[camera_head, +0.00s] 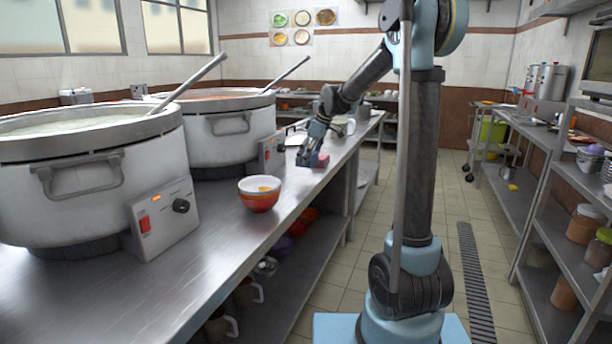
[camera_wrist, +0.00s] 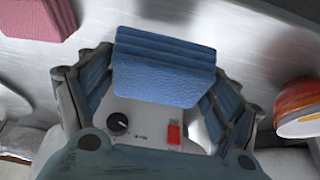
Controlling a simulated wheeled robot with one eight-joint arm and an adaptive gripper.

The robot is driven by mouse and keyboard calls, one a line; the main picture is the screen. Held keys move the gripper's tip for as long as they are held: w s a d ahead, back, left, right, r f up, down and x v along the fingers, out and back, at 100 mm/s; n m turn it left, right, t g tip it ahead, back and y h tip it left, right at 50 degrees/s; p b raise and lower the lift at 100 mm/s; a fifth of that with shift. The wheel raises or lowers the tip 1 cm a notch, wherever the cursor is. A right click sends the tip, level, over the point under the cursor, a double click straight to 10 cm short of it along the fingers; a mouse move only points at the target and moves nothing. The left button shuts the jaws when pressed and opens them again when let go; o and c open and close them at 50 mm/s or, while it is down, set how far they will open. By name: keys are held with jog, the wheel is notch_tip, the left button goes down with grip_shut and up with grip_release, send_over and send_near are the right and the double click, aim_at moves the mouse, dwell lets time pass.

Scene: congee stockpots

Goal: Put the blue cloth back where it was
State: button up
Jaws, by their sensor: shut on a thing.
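The blue cloth (camera_wrist: 165,75) is a folded stack in the wrist view. My gripper (camera_wrist: 160,90) is shut on it, with one finger at each side. In the head view my gripper (camera_head: 308,152) is low over the steel counter, beside the farther pot's control box. The cloth is too small there to make out clearly. I cannot tell whether it touches the counter. A pink cloth (camera_wrist: 38,18) lies on the counter close by; it also shows in the head view (camera_head: 320,161).
An orange-and-white bowl (camera_head: 259,194) stands on the counter (camera_head: 205,255), nearer than my gripper; it shows at the right of the wrist view (camera_wrist: 300,108). Two large stockpots (camera_head: 95,185) (camera_head: 225,135) with control boxes (camera_head: 163,217) (camera_head: 271,153) line the left. The counter's front strip has bare room.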

aim_at(306, 179)
jog(key=shift+x, duration=1.2)
jog(key=shift+s+d+f, duration=0.1)
jog(key=shift+s+f, duration=0.05)
jog(key=shift+f, duration=0.9)
jog(key=shift+s+f, duration=0.1)
jog(key=shift+f, duration=0.95)
jog(key=o, duration=1)
jog(key=shift+c, duration=0.2)
